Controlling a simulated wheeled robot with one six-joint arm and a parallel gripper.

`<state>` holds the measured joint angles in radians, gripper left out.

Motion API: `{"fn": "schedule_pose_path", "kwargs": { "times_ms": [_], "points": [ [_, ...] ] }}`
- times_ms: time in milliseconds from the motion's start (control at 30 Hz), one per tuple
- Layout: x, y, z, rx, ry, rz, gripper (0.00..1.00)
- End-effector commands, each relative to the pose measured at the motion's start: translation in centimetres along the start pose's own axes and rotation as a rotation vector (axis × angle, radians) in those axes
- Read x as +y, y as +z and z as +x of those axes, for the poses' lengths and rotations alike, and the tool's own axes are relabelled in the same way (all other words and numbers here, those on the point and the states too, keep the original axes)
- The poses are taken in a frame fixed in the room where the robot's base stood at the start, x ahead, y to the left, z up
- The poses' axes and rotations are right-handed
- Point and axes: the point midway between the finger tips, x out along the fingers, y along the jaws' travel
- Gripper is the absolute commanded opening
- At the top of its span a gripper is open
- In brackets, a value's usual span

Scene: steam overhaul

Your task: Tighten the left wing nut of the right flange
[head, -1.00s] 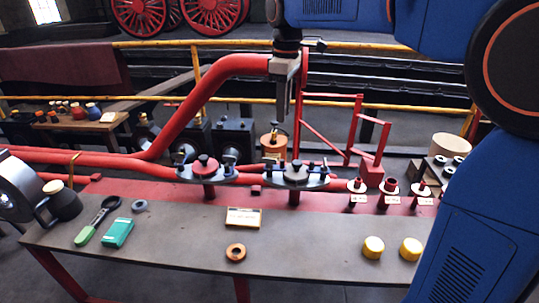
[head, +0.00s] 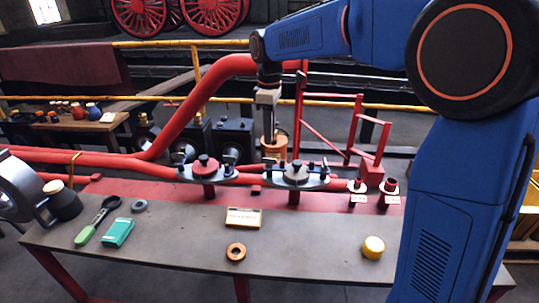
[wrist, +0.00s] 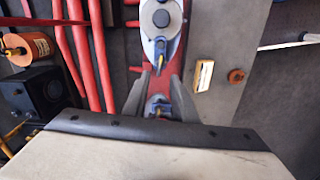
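The right flange (head: 296,177) is a grey plate with a pale hub on a stand at the table's back edge; it shows at the top of the wrist view (wrist: 161,20). Its left wing nut (wrist: 160,48), blue with a yellow mark, lies just beyond my fingertips in the wrist view. My gripper (head: 268,143) points down above the flange's left end. Its two fingers (wrist: 160,76) are apart with nothing held. Another blue and yellow wing nut (wrist: 157,106), seemingly on the left flange, shows below between the fingers.
The left flange (head: 205,173) with a red hub stands beside it. A thick red pipe (head: 200,98) and an orange cylinder (head: 280,146) are behind. On the table lie a card (head: 243,217), a copper ring (head: 236,252) and a yellow cap (head: 373,247).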

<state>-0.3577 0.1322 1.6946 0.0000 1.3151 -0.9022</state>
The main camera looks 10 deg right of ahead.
Motion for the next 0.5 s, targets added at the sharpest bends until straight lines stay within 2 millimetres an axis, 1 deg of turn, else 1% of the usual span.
{"fn": "schedule_pose_path", "kwargs": {
  "times_ms": [33, 100, 300, 500],
  "points": [
    [0.0, 0.0, 0.9, -0.001, -0.002, 0.0, 0.25],
    [0.0, 0.0, 2.2, -0.001, -0.002, 0.0, 0.25],
    [0.0, 0.0, 5.5, -0.002, -0.002, 0.0, 0.25],
    [0.0, 0.0, 7.7, -0.001, -0.001, 0.0, 0.25]
  ]
}}
